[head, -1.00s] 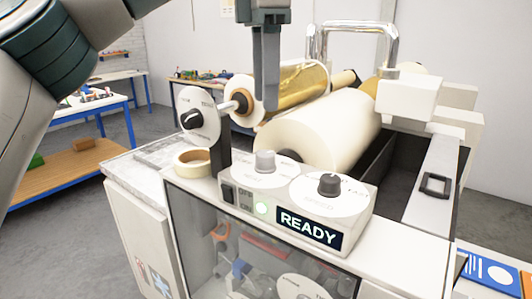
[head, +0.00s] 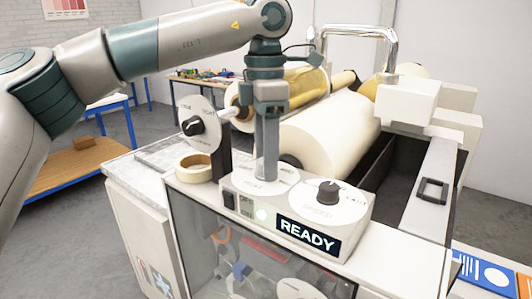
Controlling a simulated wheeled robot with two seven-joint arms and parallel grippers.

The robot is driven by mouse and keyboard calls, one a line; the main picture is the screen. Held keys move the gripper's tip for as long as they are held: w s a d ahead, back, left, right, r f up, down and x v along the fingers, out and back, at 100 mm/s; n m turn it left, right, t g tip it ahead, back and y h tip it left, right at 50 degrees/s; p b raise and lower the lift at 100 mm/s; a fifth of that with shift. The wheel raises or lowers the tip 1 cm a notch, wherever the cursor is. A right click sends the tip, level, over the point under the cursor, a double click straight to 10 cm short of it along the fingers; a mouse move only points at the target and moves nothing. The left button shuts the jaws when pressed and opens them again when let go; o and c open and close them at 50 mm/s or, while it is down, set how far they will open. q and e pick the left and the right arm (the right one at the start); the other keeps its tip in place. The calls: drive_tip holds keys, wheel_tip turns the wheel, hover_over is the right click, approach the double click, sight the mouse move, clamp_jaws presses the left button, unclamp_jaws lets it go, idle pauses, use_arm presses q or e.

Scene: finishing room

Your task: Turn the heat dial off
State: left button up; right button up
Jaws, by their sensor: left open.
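The laminator's control panel has a dial with a white face (head: 284,180) at left; its grey knob, seen earlier, is now hidden behind my left gripper. My left gripper (head: 266,173) points straight down over this dial, fingertips at knob height. I cannot tell whether the fingers touch the knob. A second dial, labelled SPEED, with a black knob (head: 328,190) sits to its right. The lit display (head: 308,236) reads READY. My right gripper is out of view.
A tension dial (head: 195,124) stands upright left of the gripper, near a tape roll (head: 194,168). A white film roll (head: 330,130) and gold roll (head: 305,88) lie behind. A chrome bar (head: 392,45) rises at the back.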

use_arm(q)
drive_tip(key=c, duration=1)
drive_tip(key=shift+c, duration=0.2)
